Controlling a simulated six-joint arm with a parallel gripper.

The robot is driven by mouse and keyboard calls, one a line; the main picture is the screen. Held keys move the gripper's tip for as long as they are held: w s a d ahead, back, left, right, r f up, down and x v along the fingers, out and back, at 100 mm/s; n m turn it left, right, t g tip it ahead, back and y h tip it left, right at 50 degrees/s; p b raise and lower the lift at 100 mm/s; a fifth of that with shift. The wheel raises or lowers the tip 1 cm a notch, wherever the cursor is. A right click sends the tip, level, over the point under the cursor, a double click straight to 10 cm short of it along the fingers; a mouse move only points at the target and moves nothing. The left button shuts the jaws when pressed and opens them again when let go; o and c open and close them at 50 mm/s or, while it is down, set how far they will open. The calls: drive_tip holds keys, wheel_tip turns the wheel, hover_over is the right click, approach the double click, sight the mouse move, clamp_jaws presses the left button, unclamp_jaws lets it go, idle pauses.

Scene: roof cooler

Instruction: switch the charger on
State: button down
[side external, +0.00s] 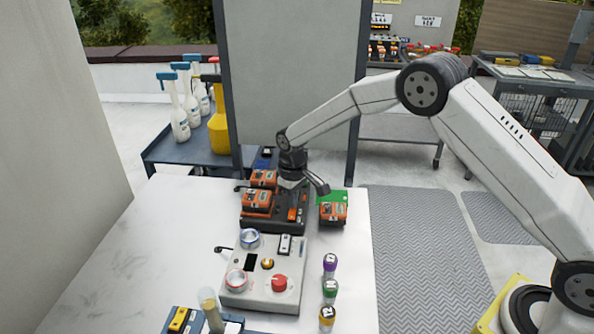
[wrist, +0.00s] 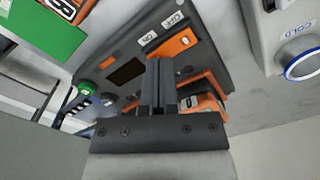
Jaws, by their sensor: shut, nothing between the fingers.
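The charger (side external: 262,222) is a dark box on the white table, with orange battery packs (side external: 257,201) seated on it. Its dark panel also shows in the wrist view (wrist: 122,48). An orange rocker switch (wrist: 176,46) sits on this panel beside two small white labels; which way it is tipped is not clear. My gripper (wrist: 160,62) is shut and empty. Its fingertips are over the panel, close to the switch, and overlap its lower left edge in the wrist view; contact cannot be told. In the side view my gripper (side external: 290,184) hangs above the charger's far part.
A battery on a green pad (side external: 341,196) lies right of the charger. A grey control box (side external: 262,290) with knobs and rings stands in front. Several coloured-capped bottles (side external: 330,264) stand to its right. The table's left side (side external: 150,250) is clear.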

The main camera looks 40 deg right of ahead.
sight(297, 213)
drive_tip(key=shift+f, duration=0.3)
drive_tip(key=shift+r, duration=3.6)
drive_tip(key=s+d+r+m+t, duration=0.1)
drive_tip(key=s+d, duration=0.1)
drive_tip(key=s, duration=1.1)
drive_tip(key=s+d+r+m+t, duration=0.1)
drive_tip(key=s+d+m, duration=0.1)
drive_tip(key=s, duration=1.2)
drive_tip(key=shift+d+r+t, duration=0.25)
drive_tip(key=shift+d+t, duration=0.05)
drive_tip(key=shift+d, duration=0.5)
